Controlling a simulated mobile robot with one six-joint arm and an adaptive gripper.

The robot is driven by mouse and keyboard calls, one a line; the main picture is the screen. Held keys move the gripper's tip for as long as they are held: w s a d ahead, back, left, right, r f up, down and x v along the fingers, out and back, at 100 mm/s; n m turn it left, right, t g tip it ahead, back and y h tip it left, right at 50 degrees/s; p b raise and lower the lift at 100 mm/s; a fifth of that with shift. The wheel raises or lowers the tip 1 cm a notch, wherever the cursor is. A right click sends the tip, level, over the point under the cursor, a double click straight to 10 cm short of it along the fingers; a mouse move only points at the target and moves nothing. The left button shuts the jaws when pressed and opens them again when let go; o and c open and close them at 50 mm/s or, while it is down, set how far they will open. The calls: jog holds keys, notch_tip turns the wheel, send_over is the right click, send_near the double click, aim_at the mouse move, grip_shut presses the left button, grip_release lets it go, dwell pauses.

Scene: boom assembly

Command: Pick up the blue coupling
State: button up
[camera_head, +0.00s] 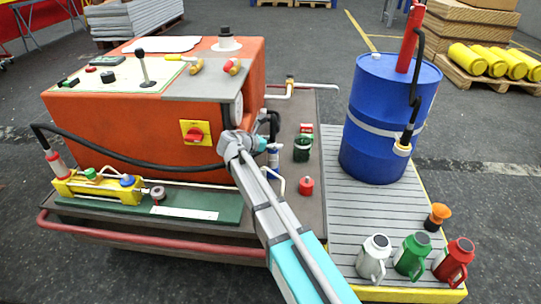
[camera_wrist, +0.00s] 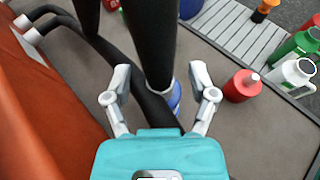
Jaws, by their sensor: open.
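The blue coupling (camera_wrist: 174,98) shows in the wrist view at the lower end of a thick black hose (camera_wrist: 150,45), with a pale collar and partly hidden by the hose. It appears in the head view as a small blue and white piece (camera_head: 273,158) beside the orange machine. My gripper (camera_wrist: 161,84) is open, its two fingers to the left and right of the hose and coupling in the picture. Nothing is clamped between the fingers. In the head view my gripper (camera_head: 264,146) is small and close to the coupling, partly hidden by my own wrist.
A second black hose (camera_wrist: 105,50) runs under my gripper. The orange machine (camera_head: 130,120) stands close on the left. A red can (camera_wrist: 242,86) and a dark green cup (camera_head: 302,150) stand nearby. A blue drum (camera_head: 375,140) and several jugs (camera_head: 412,256) are on the right.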

jog(key=shift+c, duration=0.2)
grip_shut()
jog(key=shift+r, duration=0.2)
notch_tip(320, 180, up, 2)
jog(key=shift+r+p, duration=0.1)
jog(key=shift+p, duration=1.15)
jog(key=s+a+r+p, duration=0.2)
jog(key=s+r+p, duration=0.3)
jog(key=s, duration=0.1)
jog(key=s+a+r+p, duration=0.2)
jog(key=s+r+p, duration=0.3)
jog(key=s, duration=0.2)
jog(key=shift+s+a+r, duration=0.15)
jog(key=shift+a+r, duration=0.05)
jog(key=shift+a, duration=0.05)
